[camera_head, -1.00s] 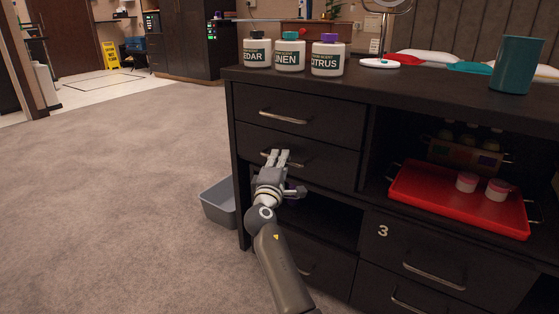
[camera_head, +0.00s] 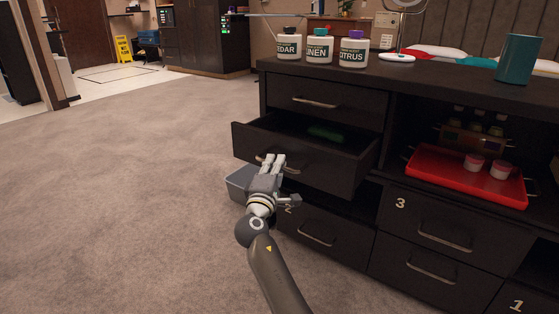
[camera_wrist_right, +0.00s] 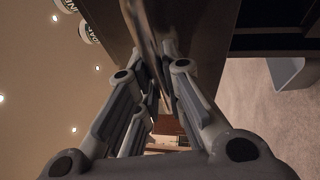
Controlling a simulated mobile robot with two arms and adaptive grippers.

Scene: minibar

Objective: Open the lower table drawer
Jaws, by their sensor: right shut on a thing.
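The lower table drawer (camera_head: 325,165) is the second drawer down on the left side of the dark table. It stands partly pulled out, and a green item (camera_head: 326,133) lies inside it. My right gripper (camera_head: 272,160) is at the left part of the drawer's metal handle (camera_head: 292,168) and is shut on it. In the right wrist view the fingers (camera_wrist_right: 152,75) close around the handle bar against the dark drawer front (camera_wrist_right: 190,40). The upper drawer (camera_head: 318,103) above is shut. My left gripper is not in view.
A grey bin (camera_head: 240,183) stands on the carpet by the table's left side. Several bottles, including the citrus one (camera_head: 353,52), and a teal cup (camera_head: 518,60) stand on the tabletop. A red tray (camera_head: 460,182) is on the right shelf. Carpet (camera_head: 130,200) to the left is clear.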

